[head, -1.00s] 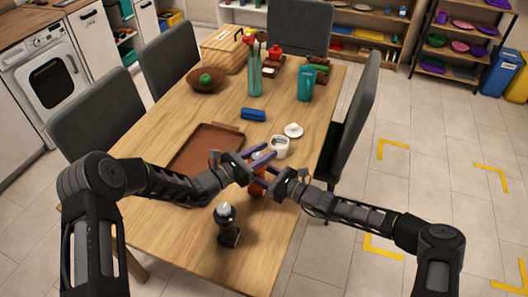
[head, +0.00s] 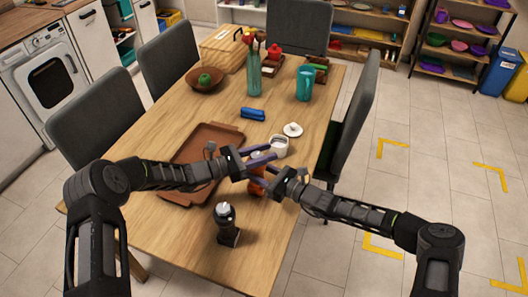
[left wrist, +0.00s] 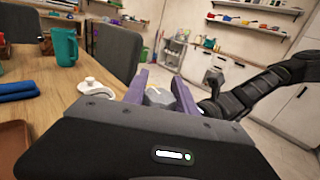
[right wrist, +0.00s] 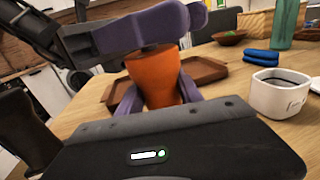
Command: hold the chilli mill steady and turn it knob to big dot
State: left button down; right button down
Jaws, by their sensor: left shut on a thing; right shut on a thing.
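The orange chilli mill (head: 257,187) stands upright near the right edge of the table, partly hidden by my grippers. Its orange body (right wrist: 155,75) fills the middle of the right wrist view. My right gripper (head: 262,178) is shut on the body from the right. My left gripper (head: 265,155) is shut on the mill's top knob, above the right gripper. The grey knob (left wrist: 157,97) shows between the purple fingers in the left wrist view. I cannot make out any dot marks.
A dark mill (head: 228,234) stands near the front edge. A brown tray (head: 222,131) lies to the left. A white pot (head: 279,147), its lid (head: 293,130) and a blue cloth-like item (head: 252,114) are just behind. A teal jug (head: 305,84) stands farther back.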

pick_arm(q)
jog(key=m+g, duration=0.1)
jog(key=g, duration=0.1)
jog(key=m+g+h, duration=0.1)
jog(key=g, duration=0.1)
jog(key=m+g, duration=0.1)
jog(key=shift+s+d+r+m+g, duration=0.15)
jog(key=shift+s+m+g, duration=0.2)
jog(key=shift+m+g, duration=0.05)
jog(key=shift+s+m+g, duration=0.1)
jog(key=shift+m+g, duration=0.2)
jog(key=c, duration=1)
grip_release()
jog(key=shift+o, duration=0.2)
notch_tip(320, 180, up, 10)
